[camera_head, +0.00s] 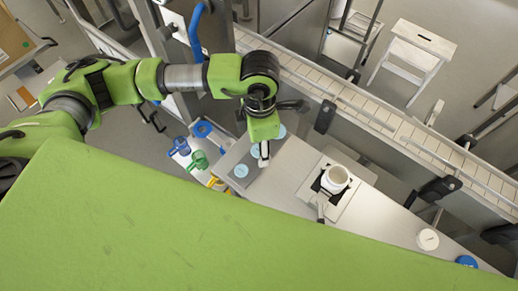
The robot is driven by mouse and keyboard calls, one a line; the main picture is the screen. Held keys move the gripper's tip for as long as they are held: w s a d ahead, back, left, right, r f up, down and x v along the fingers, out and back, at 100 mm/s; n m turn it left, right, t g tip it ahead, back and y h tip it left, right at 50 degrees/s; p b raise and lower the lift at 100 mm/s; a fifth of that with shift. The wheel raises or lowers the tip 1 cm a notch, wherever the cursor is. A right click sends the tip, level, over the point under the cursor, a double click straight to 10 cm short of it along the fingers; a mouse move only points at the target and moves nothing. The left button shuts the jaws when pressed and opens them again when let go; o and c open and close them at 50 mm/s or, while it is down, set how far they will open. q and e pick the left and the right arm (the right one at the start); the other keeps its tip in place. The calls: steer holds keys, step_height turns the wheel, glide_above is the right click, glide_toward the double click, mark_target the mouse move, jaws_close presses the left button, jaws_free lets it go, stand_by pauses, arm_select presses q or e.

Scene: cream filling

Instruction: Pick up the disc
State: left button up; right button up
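Light blue discs lie on a dark grey plate (228,163) on the steel table. One disc (241,171) is at the lower left of the plate, another disc (256,151) is in the middle, and a third disc (281,131) is at the upper right, partly hidden by my arm. My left gripper (264,158) points down over the plate, beside the middle disc and partly covering it. Its fingers are too small to tell whether they are open or shut, or whether they touch the disc. My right gripper is not in view.
A white jar (335,179) stands on a square plate right of the discs. Blue, green and yellow cup-like items (197,161) sit left of them. A white round lid (428,239) and blue lid (467,261) lie at the right. A railed conveyor (380,116) runs behind the table.

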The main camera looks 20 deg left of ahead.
arm_select(q)
steer(key=shift+f, duration=0.15)
stand_by(0.5)
steer(key=c, duration=0.8)
